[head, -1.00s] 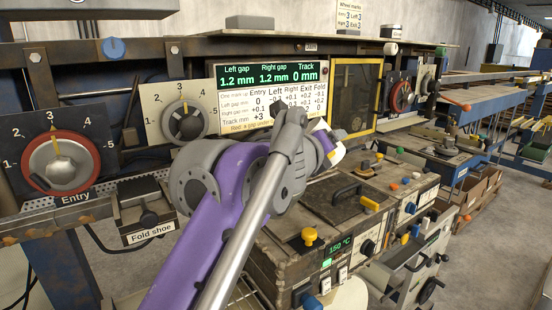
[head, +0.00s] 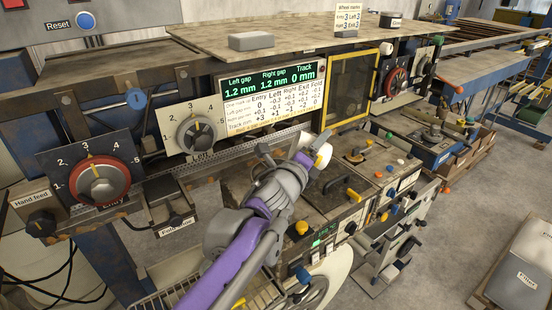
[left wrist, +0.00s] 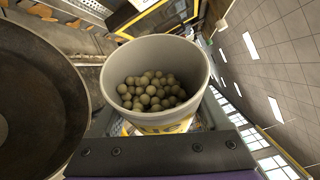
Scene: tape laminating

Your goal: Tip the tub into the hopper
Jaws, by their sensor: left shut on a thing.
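The tub (left wrist: 150,55) is a pale grey bucket with a yellow label, filled with beige pellets (left wrist: 150,90). My left gripper (head: 302,160) is shut on it. In the head view only a white and yellow part of the tub (head: 323,155) shows past the gripper. In the left wrist view the tub is roughly upright, its pellets inside. A dark, round, open vessel (left wrist: 35,95), perhaps the hopper, is beside the tub at the left and looks empty. I cannot make it out in the head view. My right gripper is not in view.
Behind the arm is a panel with dials (head: 97,182) and a green-lit display (head: 270,80). A yellow-framed window (head: 352,85) stands beyond the tub. The machine top with knobs and a black handle (head: 343,177) lies under and right of the gripper. Sacks (head: 522,275) lie on the right.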

